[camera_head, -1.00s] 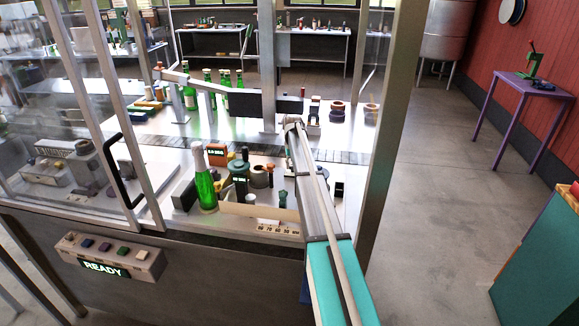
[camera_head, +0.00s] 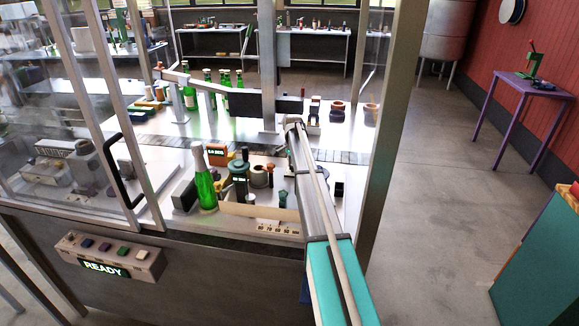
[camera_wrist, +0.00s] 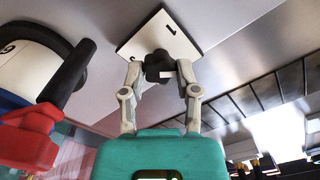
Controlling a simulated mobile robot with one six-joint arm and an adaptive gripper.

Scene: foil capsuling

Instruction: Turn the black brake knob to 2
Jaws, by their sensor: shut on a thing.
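The black brake knob (camera_wrist: 158,66) sits in front of a white dial plate (camera_wrist: 134,46) in the wrist view. A "1" is printed on the upper part of the plate, and part of another mark shows by the left finger. A pale mark shows on the knob's lower right side. My gripper (camera_wrist: 162,74) is shut on the knob, one finger on each side. In the head view my arm hides the knob, and the gripper is mostly hidden too.
A red part (camera_wrist: 30,140) and a black cylinder (camera_wrist: 68,75) are close on the left in the wrist view. In the head view, green bottles (camera_head: 204,185) and a dark green device (camera_head: 238,182) stand left of my arm. A metal post (camera_head: 393,130) rises on the right.

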